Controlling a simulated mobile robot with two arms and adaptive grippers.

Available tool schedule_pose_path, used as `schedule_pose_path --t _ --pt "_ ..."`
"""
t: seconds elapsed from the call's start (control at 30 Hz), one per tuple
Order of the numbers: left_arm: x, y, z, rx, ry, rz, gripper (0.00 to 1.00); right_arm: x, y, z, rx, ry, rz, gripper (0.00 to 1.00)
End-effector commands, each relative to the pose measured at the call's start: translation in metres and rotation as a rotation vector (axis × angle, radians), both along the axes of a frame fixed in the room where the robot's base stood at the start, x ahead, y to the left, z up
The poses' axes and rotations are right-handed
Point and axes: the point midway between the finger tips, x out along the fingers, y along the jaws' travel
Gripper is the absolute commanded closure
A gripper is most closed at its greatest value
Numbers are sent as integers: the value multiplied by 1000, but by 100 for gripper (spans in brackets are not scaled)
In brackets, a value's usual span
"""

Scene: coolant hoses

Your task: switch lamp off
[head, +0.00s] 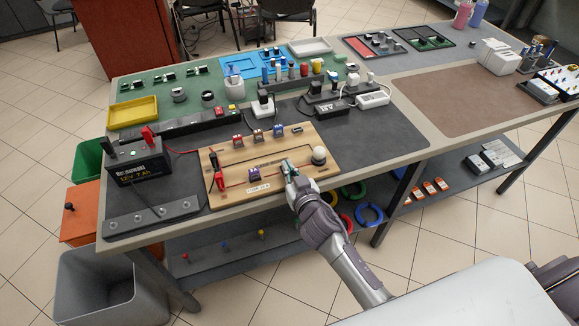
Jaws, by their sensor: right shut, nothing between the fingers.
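A wooden circuit board (232,181) lies on the dark mat near the table's front edge. A round whitish lamp (319,155) stands at its right side; I cannot tell whether it is lit. My right gripper (287,167) is shut and empty, with its tips low over the board just left of the lamp. It hides the part of the board beneath it, so I cannot make out a switch there or whether the tips touch anything. My left gripper is not in view.
A black battery (138,163) with red and black leads stands left of the board. Several small blocks (258,137) line the board's back edge. Behind are a power strip (333,93) and a white adapter (373,99). The mat right of the board is clear.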

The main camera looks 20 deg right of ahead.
Motion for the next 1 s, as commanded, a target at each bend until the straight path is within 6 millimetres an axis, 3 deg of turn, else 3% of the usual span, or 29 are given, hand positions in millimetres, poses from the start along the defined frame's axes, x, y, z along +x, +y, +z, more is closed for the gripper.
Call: schedule_pose_path --t 0.17,0.37,0.43,0.7,1.0 --pt "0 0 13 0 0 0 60 3 -2 14 0 -1 0 100" --pt "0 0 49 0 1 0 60 15 -7 52 0 -1 0 100" --pt "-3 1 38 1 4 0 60 -5 -7 45 0 2 2 100" --pt "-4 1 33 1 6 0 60 -58 -9 66 1 0 2 100" --pt "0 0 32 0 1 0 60 -80 -10 75 0 0 1 100"
